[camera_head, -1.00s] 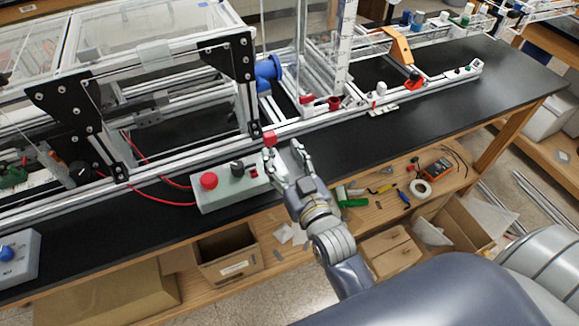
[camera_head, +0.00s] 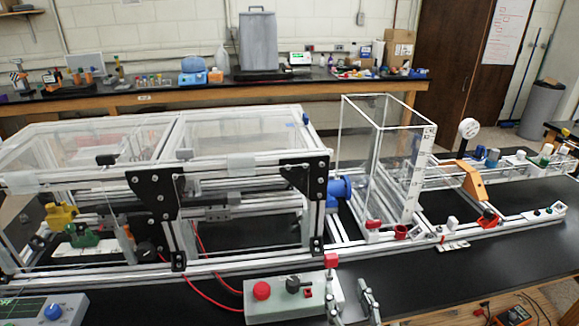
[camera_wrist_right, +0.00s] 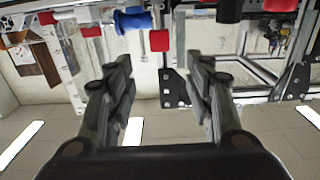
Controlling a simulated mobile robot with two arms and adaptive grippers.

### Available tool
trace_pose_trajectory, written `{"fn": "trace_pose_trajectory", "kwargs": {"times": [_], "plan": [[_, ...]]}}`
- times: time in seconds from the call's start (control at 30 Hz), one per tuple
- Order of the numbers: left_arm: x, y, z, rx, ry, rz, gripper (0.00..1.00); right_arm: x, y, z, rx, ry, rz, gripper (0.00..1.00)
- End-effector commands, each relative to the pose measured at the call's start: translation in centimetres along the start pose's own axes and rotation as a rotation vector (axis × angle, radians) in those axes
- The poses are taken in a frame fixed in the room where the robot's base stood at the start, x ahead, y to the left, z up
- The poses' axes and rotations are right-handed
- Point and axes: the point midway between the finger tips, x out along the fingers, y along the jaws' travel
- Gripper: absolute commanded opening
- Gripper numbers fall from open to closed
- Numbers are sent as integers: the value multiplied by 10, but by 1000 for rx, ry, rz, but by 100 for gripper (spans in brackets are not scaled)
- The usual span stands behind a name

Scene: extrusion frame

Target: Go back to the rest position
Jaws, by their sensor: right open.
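My right gripper (camera_head: 352,296) shows at the bottom of the head view, just right of the grey control box (camera_head: 272,301) with a red button and a black knob. Its two fingers stand apart with nothing between them. In the right wrist view the gripper (camera_wrist_right: 160,88) is also open and empty, with a red block (camera_wrist_right: 159,41) on the frame beyond the fingertips. That red block shows in the head view (camera_head: 331,260) above the gripper. I cannot tell whether the gripper touches the box. My left gripper is not in view.
The aluminium extrusion frame (camera_head: 240,262) runs along the black bench. Bare black bench top (camera_head: 430,283) lies right of the gripper. A multimeter (camera_head: 513,315) shows at the bottom right. A second bench (camera_head: 150,99) stands along the back wall.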

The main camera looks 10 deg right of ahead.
Motion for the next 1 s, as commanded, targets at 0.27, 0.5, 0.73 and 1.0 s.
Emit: {"fn": "trace_pose_trajectory", "kwargs": {"times": [0.27,0.5,0.73,1.0], "plan": [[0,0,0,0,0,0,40,-18,0,44,-15,-276,-37,48],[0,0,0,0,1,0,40,-68,4,94,-42,-646,-71,48],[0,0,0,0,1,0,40,-132,11,123,-75,-962,-89,48],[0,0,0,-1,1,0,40,-197,22,133,-110,-1228,-91,48]]}}
